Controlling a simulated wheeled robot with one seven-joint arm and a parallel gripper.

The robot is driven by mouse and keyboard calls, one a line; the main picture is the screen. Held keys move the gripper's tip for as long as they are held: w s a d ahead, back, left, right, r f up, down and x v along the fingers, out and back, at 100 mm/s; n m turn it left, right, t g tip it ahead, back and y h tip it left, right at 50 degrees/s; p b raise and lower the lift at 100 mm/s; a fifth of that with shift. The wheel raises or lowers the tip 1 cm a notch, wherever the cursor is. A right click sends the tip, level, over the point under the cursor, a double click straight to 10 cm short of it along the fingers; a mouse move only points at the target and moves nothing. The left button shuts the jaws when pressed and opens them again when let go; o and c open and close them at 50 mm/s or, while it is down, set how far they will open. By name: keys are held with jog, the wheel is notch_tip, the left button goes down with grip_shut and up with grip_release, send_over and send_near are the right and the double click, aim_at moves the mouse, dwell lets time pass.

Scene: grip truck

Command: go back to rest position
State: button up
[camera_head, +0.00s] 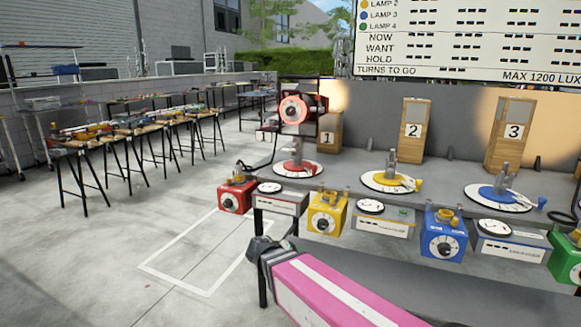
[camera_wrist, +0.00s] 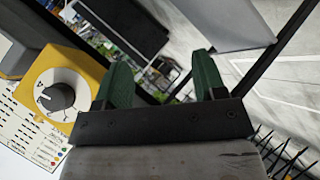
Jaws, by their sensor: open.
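My gripper (camera_head: 272,246) shows at the end of my pink arm in the lower middle of the head view, in front of the bench's left end. In the wrist view my gripper (camera_wrist: 158,80) has two green fingers standing well apart, with nothing between them. A yellow box with a black knob (camera_wrist: 57,97) lies left of the fingers, apart from them. The head view also shows a yellow knob box (camera_head: 327,212) on the bench's front edge.
The grey bench (camera_head: 345,175) carries red, yellow and blue dials, several knob boxes and numbered wooden blocks. A red lamp (camera_head: 295,110) stands at its left. Trestle tables (camera_head: 130,135) line the left. The floor rectangle (camera_head: 195,255) is clear.

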jog(key=s+d+f+m+g+y, duration=0.1)
jog(key=s+d+f+g+y, duration=0.1)
jog(key=d, duration=0.7)
jog(key=s+d+f+m+g+y, duration=0.2)
jog(key=d+f+g+y, duration=0.3)
jog(key=d, duration=0.4)
jog(key=shift+s+d+f+y, duration=0.15)
jog(key=shift+s+f+y, duration=0.45)
jog(key=shift+s, duration=0.15)
